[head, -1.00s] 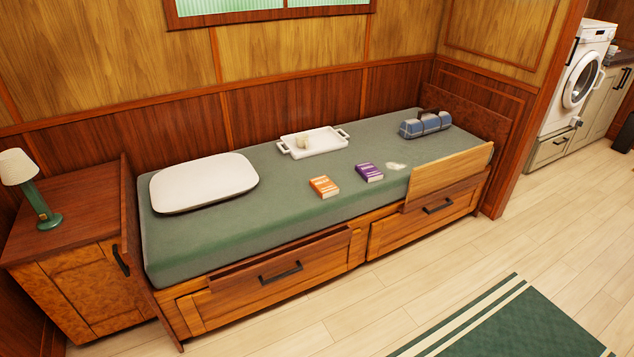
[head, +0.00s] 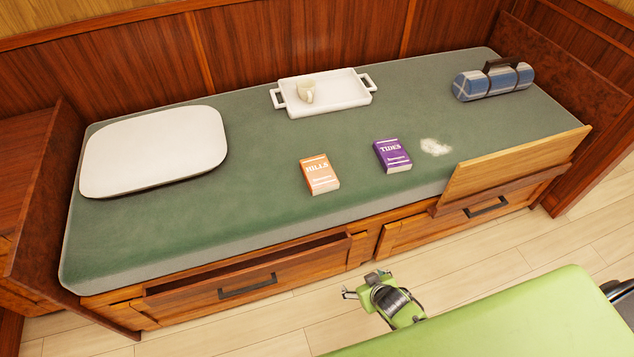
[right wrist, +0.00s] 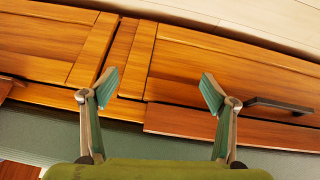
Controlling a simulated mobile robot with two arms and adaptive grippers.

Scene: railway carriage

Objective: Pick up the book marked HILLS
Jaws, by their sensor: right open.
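The orange book marked HILLS (head: 320,174) lies flat on the green mattress (head: 250,190) near its front edge, in the head view. A purple book marked TIDES (head: 393,155) lies to its right, apart from it. My right gripper (head: 364,285) is in front of the bed, below and to the right of the HILLS book, touching neither book. In the right wrist view my right gripper (right wrist: 156,90) is open and empty, with the drawer fronts behind its fingers. The HILLS book does not show in that view. My left gripper is not in view.
A white pillow (head: 155,150) lies at left and a plaid roll (head: 493,80) at far right. A wooden guard board (head: 515,163) rises at the front right. The left drawer (head: 250,283) stands slightly out.

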